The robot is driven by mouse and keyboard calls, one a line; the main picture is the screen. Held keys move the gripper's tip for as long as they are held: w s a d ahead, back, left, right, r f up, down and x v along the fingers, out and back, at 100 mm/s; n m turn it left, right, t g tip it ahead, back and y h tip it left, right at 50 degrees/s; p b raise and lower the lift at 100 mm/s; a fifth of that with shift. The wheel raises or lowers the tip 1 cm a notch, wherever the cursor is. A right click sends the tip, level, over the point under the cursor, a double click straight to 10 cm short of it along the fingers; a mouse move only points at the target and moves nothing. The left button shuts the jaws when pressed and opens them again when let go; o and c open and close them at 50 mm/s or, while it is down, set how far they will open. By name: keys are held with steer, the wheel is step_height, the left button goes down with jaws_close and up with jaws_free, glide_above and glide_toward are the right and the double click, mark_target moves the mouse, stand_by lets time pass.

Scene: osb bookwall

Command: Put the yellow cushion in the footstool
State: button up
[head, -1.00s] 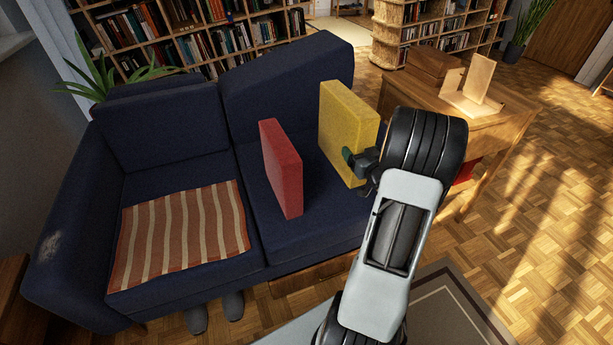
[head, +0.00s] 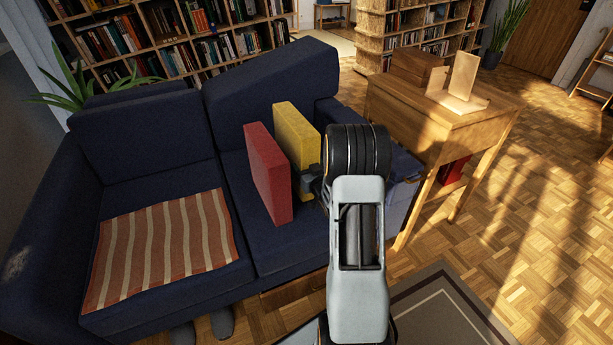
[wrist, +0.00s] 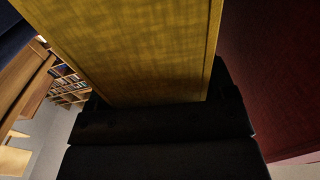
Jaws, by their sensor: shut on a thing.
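The yellow cushion (head: 296,135) is upright over the right seat of the dark blue sofa, just behind and to the right of the red cushion (head: 268,174). My gripper (head: 312,180) is shut on the yellow cushion's near edge, with the fingers partly hidden by my wrist. In the wrist view the yellow cushion (wrist: 130,50) fills the middle above my dark gripper (wrist: 155,115), and a dark red surface is close on the right. I cannot tell whether the yellow cushion touches the seat or the red cushion. No footstool is clearly visible.
The sofa (head: 150,130) carries a striped blanket (head: 160,240) on its left seat. A wooden desk (head: 445,125) with a box and a stand is to the right. A grey rug (head: 440,310) lies in front, with open parquet floor at right.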

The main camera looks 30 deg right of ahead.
step_height(320, 180, down, 4)
steer(key=shift+w+a+r+b, duration=0.1)
steer(key=shift+r+b, duration=0.15)
steer(key=shift+b, duration=0.6)
steer(key=shift+r, duration=0.1)
steer(key=o, duration=1.1)
